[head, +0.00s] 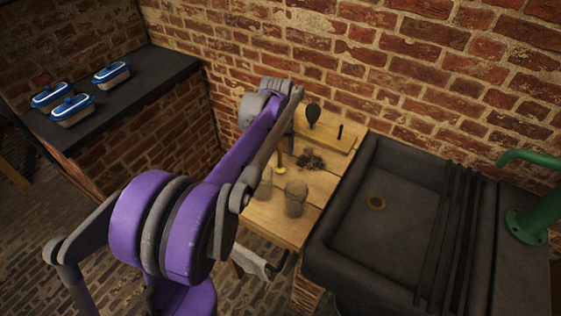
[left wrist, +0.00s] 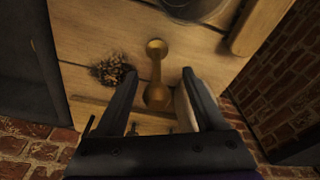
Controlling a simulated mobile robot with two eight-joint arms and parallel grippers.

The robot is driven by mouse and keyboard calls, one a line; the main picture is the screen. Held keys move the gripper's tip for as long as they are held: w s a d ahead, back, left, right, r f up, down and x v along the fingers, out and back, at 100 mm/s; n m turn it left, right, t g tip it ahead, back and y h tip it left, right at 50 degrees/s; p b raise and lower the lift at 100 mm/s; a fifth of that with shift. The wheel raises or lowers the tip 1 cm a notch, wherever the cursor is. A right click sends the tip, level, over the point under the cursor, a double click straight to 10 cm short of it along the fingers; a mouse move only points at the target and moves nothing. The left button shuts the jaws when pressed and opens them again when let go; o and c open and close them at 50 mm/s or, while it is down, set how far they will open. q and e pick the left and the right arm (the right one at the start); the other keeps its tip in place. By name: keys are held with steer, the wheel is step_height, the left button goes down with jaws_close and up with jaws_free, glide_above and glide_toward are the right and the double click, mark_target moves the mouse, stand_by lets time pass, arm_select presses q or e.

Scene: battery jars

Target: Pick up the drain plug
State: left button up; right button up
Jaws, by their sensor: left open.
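The drain plug, seemingly the slim brass piece with a round knob and a wider round end, is on the wooden bench in the left wrist view (left wrist: 156,75). In the head view its brass (head: 280,169) shows small, just right of my arm. My left gripper (left wrist: 159,76) is open and empty. In the left wrist view its two dark fingers come up on either side of the plug's wider end, with a gap on both sides. I cannot tell how far above the plug the fingertips are. My right gripper is not in view.
A glass jar (head: 295,198) stands near the plug. A dark bristly clump (head: 311,160) lies beside it. A green tap (head: 535,215) is beyond. Brick wall (head: 380,60) stands behind.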

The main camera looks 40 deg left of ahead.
mark_target(280, 154)
arm_select(q)
steer(key=f, duration=0.2)
steer(key=w+f, duration=0.1)
steer(key=shift+f, duration=0.4)
steer(key=shift+s, duration=0.1)
jaws_close()
steer(key=shift+r, duration=0.1)
stand_by(0.9)
